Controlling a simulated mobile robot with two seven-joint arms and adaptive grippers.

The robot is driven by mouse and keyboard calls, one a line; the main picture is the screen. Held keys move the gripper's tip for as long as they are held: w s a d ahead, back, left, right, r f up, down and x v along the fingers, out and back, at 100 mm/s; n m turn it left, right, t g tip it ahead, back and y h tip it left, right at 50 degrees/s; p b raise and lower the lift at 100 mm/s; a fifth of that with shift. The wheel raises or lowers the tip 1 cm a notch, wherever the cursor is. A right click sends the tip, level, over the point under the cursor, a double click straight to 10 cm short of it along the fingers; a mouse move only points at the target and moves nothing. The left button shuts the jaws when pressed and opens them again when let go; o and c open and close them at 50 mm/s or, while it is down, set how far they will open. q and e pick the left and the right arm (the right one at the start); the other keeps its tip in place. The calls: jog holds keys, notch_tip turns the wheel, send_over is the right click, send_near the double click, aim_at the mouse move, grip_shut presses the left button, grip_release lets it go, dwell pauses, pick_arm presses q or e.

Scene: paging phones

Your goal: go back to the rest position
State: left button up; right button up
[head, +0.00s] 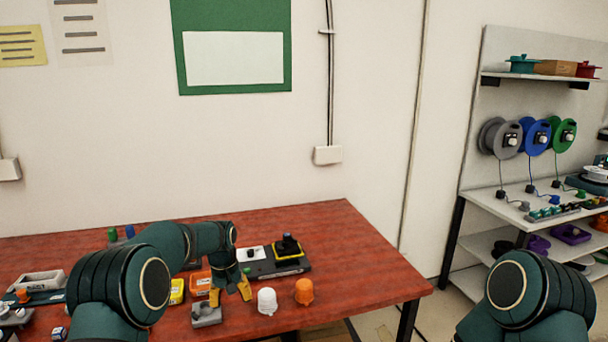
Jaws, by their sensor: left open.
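My left arm reaches in from the left over the red-brown table (370,265). Its gripper (231,298) has yellow fingertips pointing down, open, with nothing seen between them. It hangs above or near a small grey block-like holder (206,315); I cannot tell whether they touch. A white domed piece (267,301) and an orange domed piece (304,291) stand to its right. On my right side only a rounded dark green arm joint shows at the bottom right; the right gripper is out of the frame.
Behind the gripper lies a dark device with a yellow-framed black part (287,247). Orange and yellow boxes (200,284) sit close to its left. A grey tray (40,281) is at far left. The table's right end is clear. A shelf unit with cable reels (536,137) stands at right.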

pick_arm(q)
jog(key=s+d+f+m+h, duration=0.1)
jog(key=s+d+f, duration=0.2)
jog(key=s+f, duration=0.45)
jog(key=s+d+f+h, duration=0.1)
jog(key=s+d+f, duration=0.2)
jog(key=s+f, duration=0.45)
jog(key=s+d+f, duration=0.1)
jog(key=s+f, duration=0.1)
jog(key=s, duration=0.6)
jog(key=s+d+f+t+h, duration=0.1)
jog(key=s+d+f, duration=0.1)
jog(key=s, duration=0.7)
jog(key=shift+s+t, duration=0.3)
